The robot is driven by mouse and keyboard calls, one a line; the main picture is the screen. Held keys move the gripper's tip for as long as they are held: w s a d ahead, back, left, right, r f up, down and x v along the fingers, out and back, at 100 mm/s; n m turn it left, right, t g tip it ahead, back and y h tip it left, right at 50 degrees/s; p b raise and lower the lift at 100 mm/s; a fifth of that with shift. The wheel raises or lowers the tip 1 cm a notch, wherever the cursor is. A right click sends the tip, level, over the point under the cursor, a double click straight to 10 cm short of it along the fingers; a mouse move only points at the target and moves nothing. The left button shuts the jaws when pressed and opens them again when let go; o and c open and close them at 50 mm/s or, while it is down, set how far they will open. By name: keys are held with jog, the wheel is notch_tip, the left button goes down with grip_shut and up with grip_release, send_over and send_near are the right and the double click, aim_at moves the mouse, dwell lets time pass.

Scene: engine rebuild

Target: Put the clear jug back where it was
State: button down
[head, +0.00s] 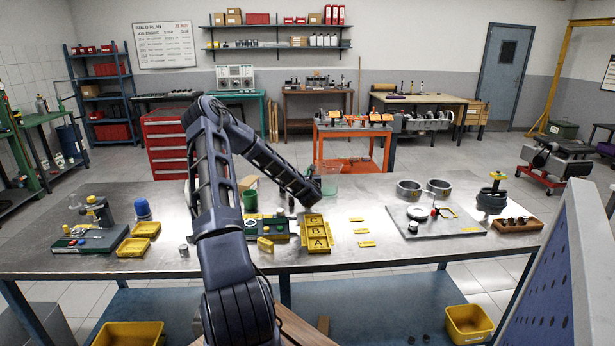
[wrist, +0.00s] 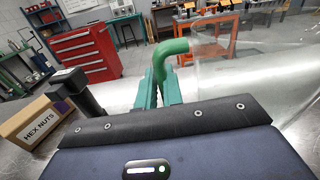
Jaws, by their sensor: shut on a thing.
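The clear jug (head: 329,178) is a see-through, slightly greenish vessel near the back edge of the metal table. In the wrist view its clear body (wrist: 240,75) fills the right side, with a green handle (wrist: 172,47) bending toward me. My gripper (wrist: 161,84) is shut on the handle, its teal fingers on either side of it. In the head view my gripper (head: 312,196) is beside the jug's left side, mostly hidden by my dark arm. The jug looks upright; I cannot tell whether its base touches the table.
On the metal table (head: 370,200), a green cup (head: 249,200) stands left of the jug. A box marked HEX NUTS (wrist: 38,121) shows in the wrist view. A metal plate with parts (head: 432,222) is at right.

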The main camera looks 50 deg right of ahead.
jog(key=shift+f, duration=0.1)
jog(key=c, duration=1.5)
grip_release()
jog(key=shift+c, duration=0.2)
